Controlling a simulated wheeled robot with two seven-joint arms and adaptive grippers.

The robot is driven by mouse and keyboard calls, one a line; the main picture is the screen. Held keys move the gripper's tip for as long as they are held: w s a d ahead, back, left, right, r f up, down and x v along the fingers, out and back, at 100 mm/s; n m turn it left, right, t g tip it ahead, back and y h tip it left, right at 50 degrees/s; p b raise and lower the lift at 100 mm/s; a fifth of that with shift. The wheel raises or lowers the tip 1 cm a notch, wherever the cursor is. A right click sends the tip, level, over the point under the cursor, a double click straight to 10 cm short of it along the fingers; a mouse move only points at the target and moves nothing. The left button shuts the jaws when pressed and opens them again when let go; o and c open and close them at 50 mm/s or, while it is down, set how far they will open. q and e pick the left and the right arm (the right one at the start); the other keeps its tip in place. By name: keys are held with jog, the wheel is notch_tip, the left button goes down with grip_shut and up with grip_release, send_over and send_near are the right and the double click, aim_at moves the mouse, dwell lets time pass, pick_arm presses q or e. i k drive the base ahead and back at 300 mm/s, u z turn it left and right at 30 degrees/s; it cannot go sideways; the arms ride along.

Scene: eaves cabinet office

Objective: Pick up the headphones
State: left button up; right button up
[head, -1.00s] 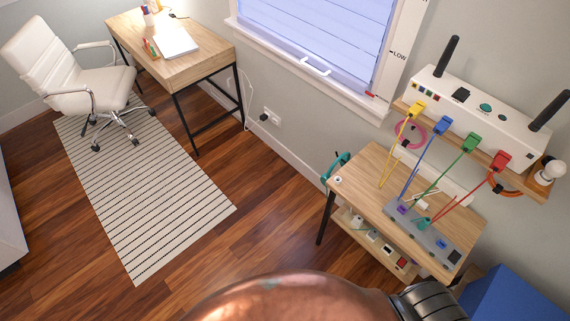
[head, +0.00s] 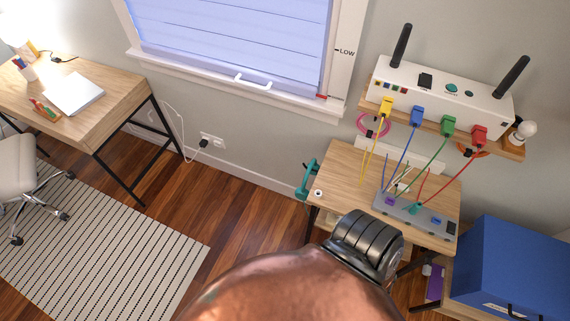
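A teal curved item (head: 306,181) hangs at the left side of the small wooden table (head: 345,165) under the window's right end. It may be the headphones, but it is too small to tell for certain. No other thing in view looks like headphones. Neither of my grippers is in view. A rounded copper-coloured link with a black ribbed joint, part of my arm, fills the bottom middle and hides the front of the small table.
A white router box (head: 440,97) with coloured cables sits on a wall shelf above a grey power strip (head: 417,212). A blue cabinet (head: 520,265) stands at right. A desk (head: 110,115), chair (head: 18,165) and striped rug (head: 110,255) are at left. Wooden floor (head: 240,215) between is clear.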

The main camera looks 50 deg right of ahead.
aim_at(302, 194)
jog(key=i, duration=2.7)
jog(key=z, duration=3.8)
